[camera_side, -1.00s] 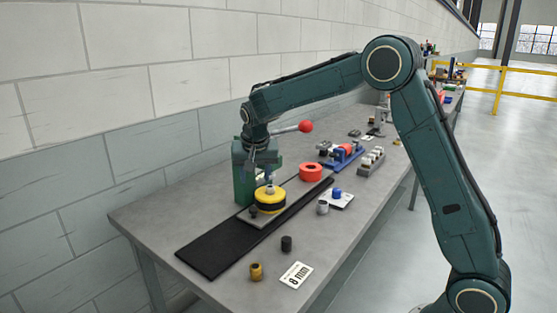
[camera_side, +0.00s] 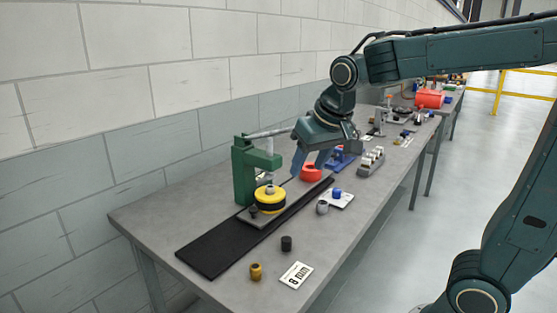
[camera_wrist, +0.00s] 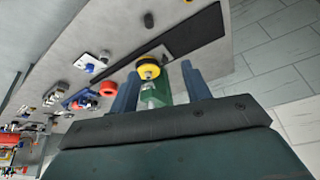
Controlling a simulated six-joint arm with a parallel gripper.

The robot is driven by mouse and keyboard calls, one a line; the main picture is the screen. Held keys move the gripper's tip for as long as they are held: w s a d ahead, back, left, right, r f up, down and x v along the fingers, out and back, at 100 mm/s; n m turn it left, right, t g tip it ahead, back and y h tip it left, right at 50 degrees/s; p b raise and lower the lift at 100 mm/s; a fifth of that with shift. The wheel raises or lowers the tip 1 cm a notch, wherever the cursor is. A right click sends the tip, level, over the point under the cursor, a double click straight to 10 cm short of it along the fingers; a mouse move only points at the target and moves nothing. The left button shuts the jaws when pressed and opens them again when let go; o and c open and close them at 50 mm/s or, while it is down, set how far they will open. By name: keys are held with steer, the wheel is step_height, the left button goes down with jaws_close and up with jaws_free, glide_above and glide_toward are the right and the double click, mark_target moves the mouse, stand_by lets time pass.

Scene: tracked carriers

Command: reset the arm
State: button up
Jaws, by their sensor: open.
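My gripper (camera_side: 308,170) is open and empty, above the bench and right of the green press (camera_side: 243,172). In the wrist view its two blue fingers (camera_wrist: 160,72) stand apart, with the press (camera_wrist: 157,97) seen beyond and between them.
A red ring (camera_side: 312,173) lies close below my gripper. A blue fixture (camera_side: 341,158) and a grey rack (camera_side: 371,163) stand farther back. Small cylinders and an "8 mm" card (camera_side: 296,275) lie at the front. A block wall runs along the left.

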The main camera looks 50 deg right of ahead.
steer(key=s+a+f+n, duration=0.1)
steer(key=s+n, duration=0.1)
steer(key=s, duration=0.6)
steer(key=s+a+f+n+t+y, duration=0.1)
steer(key=s+a+n, duration=0.1)
steer(key=s, duration=0.5)
steer(key=shift+s+a+f, duration=0.25)
steer(key=shift+s+f, duration=0.15)
